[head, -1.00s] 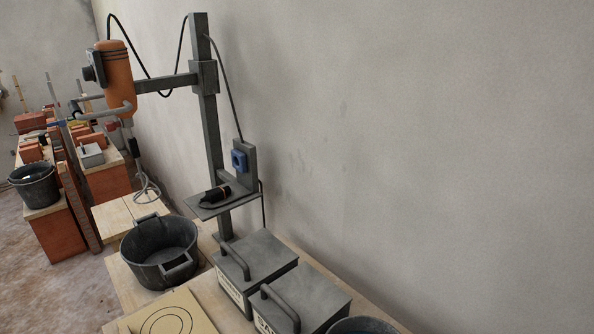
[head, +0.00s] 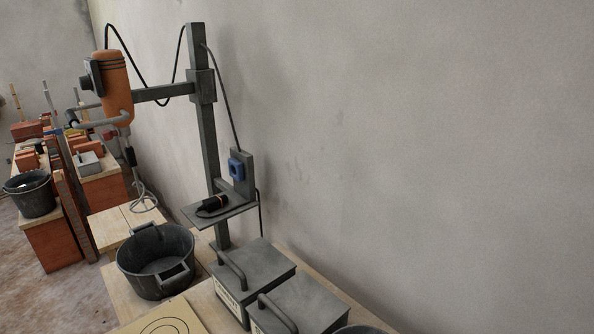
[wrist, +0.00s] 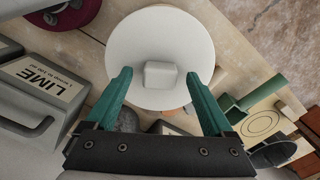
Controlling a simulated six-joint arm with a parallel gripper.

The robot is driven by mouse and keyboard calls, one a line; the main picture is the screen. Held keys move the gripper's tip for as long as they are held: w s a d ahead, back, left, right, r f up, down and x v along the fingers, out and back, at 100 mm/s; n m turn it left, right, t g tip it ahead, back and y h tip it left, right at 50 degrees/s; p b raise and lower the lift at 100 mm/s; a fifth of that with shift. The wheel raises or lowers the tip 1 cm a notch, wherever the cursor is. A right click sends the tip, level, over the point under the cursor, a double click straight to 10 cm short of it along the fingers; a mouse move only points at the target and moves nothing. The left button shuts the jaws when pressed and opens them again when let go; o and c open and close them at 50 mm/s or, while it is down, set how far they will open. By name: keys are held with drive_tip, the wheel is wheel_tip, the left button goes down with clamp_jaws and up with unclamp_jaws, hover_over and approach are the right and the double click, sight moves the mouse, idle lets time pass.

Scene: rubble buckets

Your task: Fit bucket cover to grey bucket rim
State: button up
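A round white cover (wrist: 190,30) with a square, pale grey knob (wrist: 160,75) shows in the wrist view. My gripper (wrist: 160,76) has two teal fingers spread apart, one on each side of the knob, with a gap on both sides. The fingertips overlap the cover in the picture; I cannot tell their height above it. In the head view a dark grey bucket (head: 130,272) with two handles stands open on the wooden bench, and another dark bucket (head: 32,204) stands at far left. I cannot tell which is the task's grey bucket. The head view does not show my gripper.
Two grey boxes (head: 262,266) with handles stand right of the near bucket; one labelled LIME (wrist: 30,100) shows in the wrist view. A board with drawn circles (wrist: 275,120) and a green part (wrist: 262,92) lie right of the cover. A mixer stand (head: 205,150) rises behind.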

drive_tip(key=shift+r, duration=0.1)
wheel_tip(320, 180, up, 16)
drive_tip(key=s+d+f+m+y, duration=0.1)
drive_tip(key=s+d+f+m, duration=0.1)
drive_tip(key=d+f, duration=0.6)
drive_tip(key=d, duration=0.4)
drive_tip(key=shift+s+d+y, duration=0.15)
drive_tip(key=shift+d+y, duration=0.15)
drive_tip(key=shift+d, duration=0.1)
